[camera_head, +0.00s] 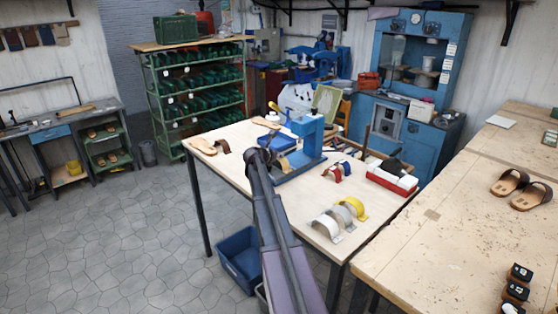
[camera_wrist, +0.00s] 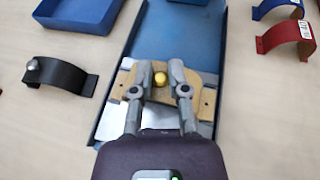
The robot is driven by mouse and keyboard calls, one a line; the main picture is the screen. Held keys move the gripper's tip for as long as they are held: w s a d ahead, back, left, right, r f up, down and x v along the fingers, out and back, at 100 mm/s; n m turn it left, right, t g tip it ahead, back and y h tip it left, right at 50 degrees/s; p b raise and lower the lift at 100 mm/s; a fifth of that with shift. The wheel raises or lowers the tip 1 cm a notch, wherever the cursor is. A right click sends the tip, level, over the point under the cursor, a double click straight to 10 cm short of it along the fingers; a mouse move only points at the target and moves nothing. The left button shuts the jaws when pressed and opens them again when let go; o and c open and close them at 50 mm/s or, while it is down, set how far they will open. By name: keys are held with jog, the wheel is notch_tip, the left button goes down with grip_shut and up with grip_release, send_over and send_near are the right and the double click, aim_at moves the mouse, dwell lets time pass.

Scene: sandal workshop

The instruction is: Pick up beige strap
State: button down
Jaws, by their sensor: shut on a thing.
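The beige strap (camera_wrist: 203,82), tan with a yellow ball on top, lies across the blue metal bed of the press (camera_wrist: 215,15) in the wrist view. My gripper (camera_wrist: 157,76) is shut on it, one finger on each side of the yellow ball. Its two ends show beyond the fingers. In the head view the strap (camera_head: 285,163) shows small at the foot of the blue press (camera_head: 309,135), partly hidden by my gripper (camera_head: 265,156).
A black strap (camera_wrist: 58,76) stands left of the press. Blue (camera_wrist: 275,8) and red (camera_wrist: 286,37) straps stand to the right. A blue tray (camera_wrist: 78,12) lies at upper left. White, grey and yellow straps (camera_head: 353,207) stand near the table's right end.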

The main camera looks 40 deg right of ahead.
jog(key=shift+r, duration=0.1)
notch_tip(320, 180, up, 10)
jog(key=p, duration=1)
jog(key=shift+w, duration=0.1)
dwell(0.8)
